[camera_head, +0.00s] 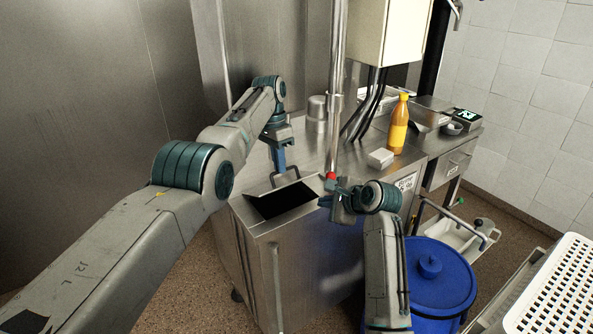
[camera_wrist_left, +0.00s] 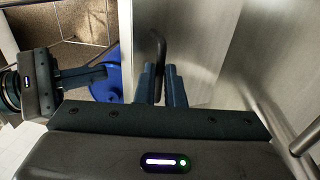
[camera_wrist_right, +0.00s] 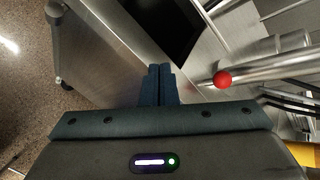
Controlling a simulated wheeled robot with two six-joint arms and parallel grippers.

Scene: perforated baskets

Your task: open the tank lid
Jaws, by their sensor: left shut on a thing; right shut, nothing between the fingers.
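The steel tank (camera_head: 262,235) has a dark rectangular opening (camera_head: 283,201) in its top; the opening also shows in the right wrist view (camera_wrist_right: 165,25). The steel lid (camera_wrist_left: 190,40) stands raised behind the opening, so the tank is at least partly open. The lid's dark loop handle (camera_wrist_left: 157,42) is between the fingers of my left gripper (camera_head: 280,168), which is shut on it and reaches down from above. My right gripper (camera_head: 324,198) is shut and empty, beside the right edge of the opening. Its closed fingertips (camera_wrist_right: 160,70) show in the right wrist view.
A red ball knob (camera_head: 331,176) on a vertical pipe stands close to my right gripper. A yellow-orange bottle (camera_head: 398,125), white block (camera_head: 380,158) and steel pot (camera_head: 317,108) are on the counter. A blue lidded bin (camera_head: 432,278) stands on the floor in front.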

